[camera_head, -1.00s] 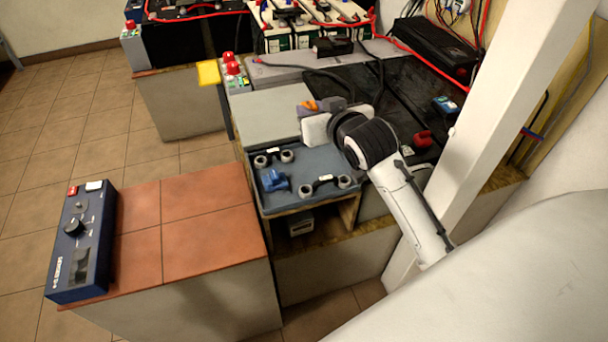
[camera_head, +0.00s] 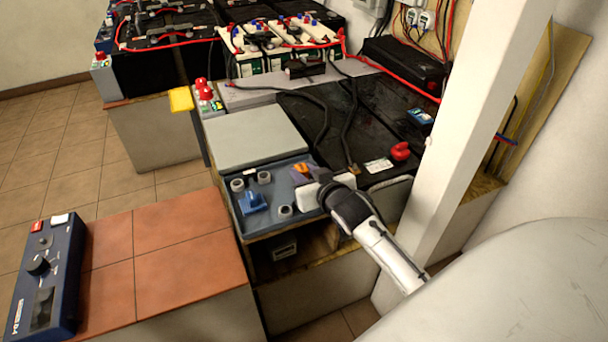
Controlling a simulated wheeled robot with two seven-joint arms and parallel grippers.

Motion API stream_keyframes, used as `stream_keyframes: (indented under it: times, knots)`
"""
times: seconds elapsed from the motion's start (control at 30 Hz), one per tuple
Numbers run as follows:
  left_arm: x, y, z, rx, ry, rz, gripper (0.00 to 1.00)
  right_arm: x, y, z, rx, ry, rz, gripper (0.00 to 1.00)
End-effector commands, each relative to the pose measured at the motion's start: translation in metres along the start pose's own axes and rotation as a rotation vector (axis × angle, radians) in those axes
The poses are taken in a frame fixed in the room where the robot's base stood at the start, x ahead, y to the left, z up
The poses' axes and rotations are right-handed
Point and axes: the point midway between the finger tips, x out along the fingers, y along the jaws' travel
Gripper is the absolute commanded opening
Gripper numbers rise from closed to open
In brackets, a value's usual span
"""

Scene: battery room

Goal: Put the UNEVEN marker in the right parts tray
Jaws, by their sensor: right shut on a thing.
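My right gripper (camera_head: 306,176) is shut on a small orange piece (camera_head: 301,168), of which only a part shows between the fingers. No lettering on it can be read, so I cannot tell whether it is the UNEVEN marker. The gripper is over the right side of a blue-grey tray-like surface (camera_head: 262,222); I cannot tell whether the piece touches it. I cannot tell which surface is the right parts tray. My left gripper is not in view.
A grey lid-like block (camera_head: 255,138) lies behind the tray-like surface. Black batteries (camera_head: 345,115) with cables, a red item (camera_head: 400,151) and a blue item (camera_head: 420,117) lie beyond. A white post (camera_head: 475,120) stands at the right. The tiled top (camera_head: 165,240) is mostly clear.

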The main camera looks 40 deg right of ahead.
Motion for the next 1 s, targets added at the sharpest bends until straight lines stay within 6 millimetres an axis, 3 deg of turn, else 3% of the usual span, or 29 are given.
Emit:
stream_keyframes:
  times: [0.33, 0.37, 0.47, 0.83, 1.0]
  knots:
    - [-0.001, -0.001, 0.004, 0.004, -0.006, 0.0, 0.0, 0.002, 0.0, 0.003, 0.001, 0.002, -0.001, 0.03]
    - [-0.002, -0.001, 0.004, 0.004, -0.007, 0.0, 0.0, 0.002, 0.0, 0.003, 0.0, 0.002, -0.001, 0.26]
    - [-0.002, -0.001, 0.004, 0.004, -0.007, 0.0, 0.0, 0.001, 0.0, 0.003, 0.0, 0.002, -0.001, 0.43]
    - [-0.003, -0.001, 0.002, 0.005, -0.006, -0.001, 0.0, -0.001, 0.0, -0.003, -0.001, 0.003, -0.001, 0.43]
    - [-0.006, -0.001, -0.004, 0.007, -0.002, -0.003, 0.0, -0.027, -0.001, -0.001, 0.001, 0.0, -0.002, 0.43]
